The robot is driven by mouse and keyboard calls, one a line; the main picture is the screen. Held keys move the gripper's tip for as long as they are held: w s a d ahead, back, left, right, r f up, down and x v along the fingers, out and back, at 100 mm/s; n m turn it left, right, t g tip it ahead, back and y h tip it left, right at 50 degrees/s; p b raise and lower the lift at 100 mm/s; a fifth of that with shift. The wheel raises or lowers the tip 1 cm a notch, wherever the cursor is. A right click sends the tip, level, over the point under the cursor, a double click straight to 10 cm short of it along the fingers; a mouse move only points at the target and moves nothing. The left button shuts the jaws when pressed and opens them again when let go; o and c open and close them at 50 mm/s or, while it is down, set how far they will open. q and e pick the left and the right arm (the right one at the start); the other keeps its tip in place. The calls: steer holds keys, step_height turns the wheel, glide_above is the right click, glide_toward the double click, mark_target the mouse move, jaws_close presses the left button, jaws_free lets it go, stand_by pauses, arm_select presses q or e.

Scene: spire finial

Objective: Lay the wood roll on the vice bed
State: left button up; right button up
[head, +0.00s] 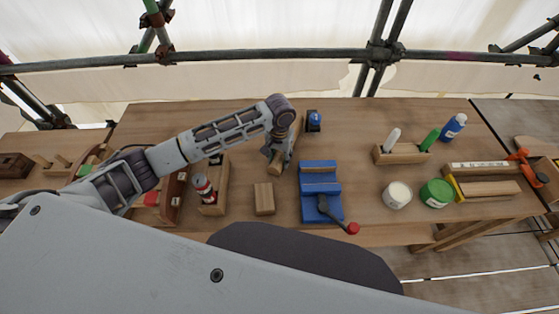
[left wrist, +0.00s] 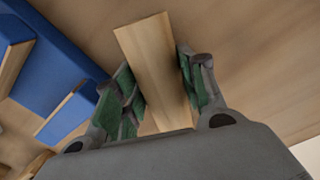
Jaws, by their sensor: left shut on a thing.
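My left gripper (head: 276,156) is over the middle of the bench, just left of and behind the blue vice (head: 318,168). It is shut on the wood roll (left wrist: 157,68), a long pale wooden piece between its green-padded fingers in the left wrist view. The roll (head: 291,143) shows partly in the head view under my wrist; whether it touches the bench I cannot tell. The vice has a blue bed and a red-tipped handle in front. It also shows at the left of the left wrist view (left wrist: 48,55), with wooden faces. My right gripper is not in view.
A wooden block (head: 264,198) lies left of the vice. A small blue object (head: 314,121) stands behind the vice. Right are a marker holder (head: 401,154), a white jar (head: 397,195) and a green jar (head: 437,193).

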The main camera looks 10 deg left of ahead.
arm_select(q)
steer(key=shift+f, duration=1.1)
steer(key=shift+f, duration=0.1)
steer(key=o, duration=1.2)
steer(key=shift+c, duration=0.2)
step_height(320, 180, up, 12)
steer(key=shift+r, duration=0.1)
steer(key=shift+o, duration=0.5)
